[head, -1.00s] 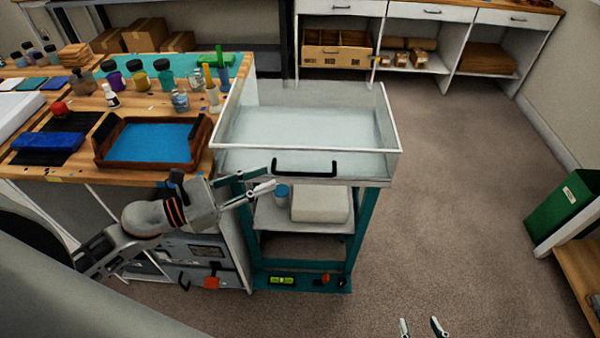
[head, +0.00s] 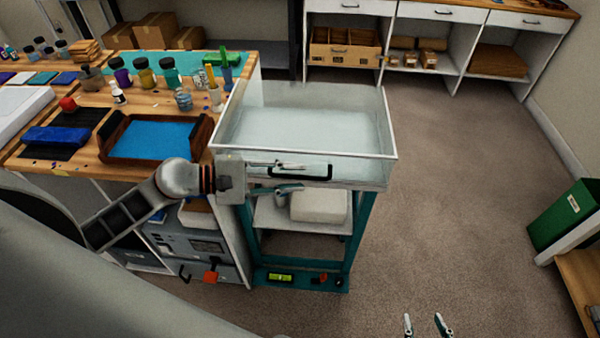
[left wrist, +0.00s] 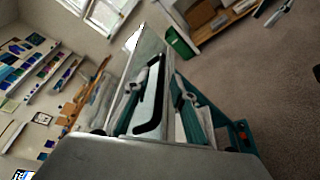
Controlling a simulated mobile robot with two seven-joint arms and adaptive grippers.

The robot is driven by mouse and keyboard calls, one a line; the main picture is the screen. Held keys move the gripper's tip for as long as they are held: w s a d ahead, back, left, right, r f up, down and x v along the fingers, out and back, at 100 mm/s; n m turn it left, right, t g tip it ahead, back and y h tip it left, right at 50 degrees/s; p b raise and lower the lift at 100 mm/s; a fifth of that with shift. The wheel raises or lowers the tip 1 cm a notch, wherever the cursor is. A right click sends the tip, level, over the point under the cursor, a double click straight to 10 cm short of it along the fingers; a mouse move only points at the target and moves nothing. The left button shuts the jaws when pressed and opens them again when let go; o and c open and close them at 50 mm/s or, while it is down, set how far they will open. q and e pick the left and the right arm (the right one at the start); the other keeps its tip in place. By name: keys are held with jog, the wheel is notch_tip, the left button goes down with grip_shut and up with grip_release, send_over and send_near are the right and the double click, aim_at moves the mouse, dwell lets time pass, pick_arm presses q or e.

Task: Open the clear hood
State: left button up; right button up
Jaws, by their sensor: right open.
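The clear hood (head: 310,120) sits closed on a white and teal cart, its see-through walls edged in white. Its black bar handle (head: 318,177) runs along the front; the left wrist view shows it too (left wrist: 152,98). My left gripper (head: 297,176) is at the handle's left part, one finger above and one below in the head view. In the left wrist view its fingers (left wrist: 162,92) stand apart on either side of the handle, with gaps showing. It is open; contact cannot be told. My right gripper (head: 424,322) is open and empty at the bottom edge of the head view, above the floor.
The cart's lower shelf (head: 275,214) holds a pale block (head: 318,206). A wooden workbench (head: 75,170) with bottles, a blue-filled tray (head: 153,139) and tools stands close on the left. A green bin (head: 563,222) is at the right. The carpet right of the cart is clear.

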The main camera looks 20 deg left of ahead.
pick_arm(q)
jog(key=shift+x, duration=1.1)
jog(key=shift+f, duration=0.1)
grip_shut()
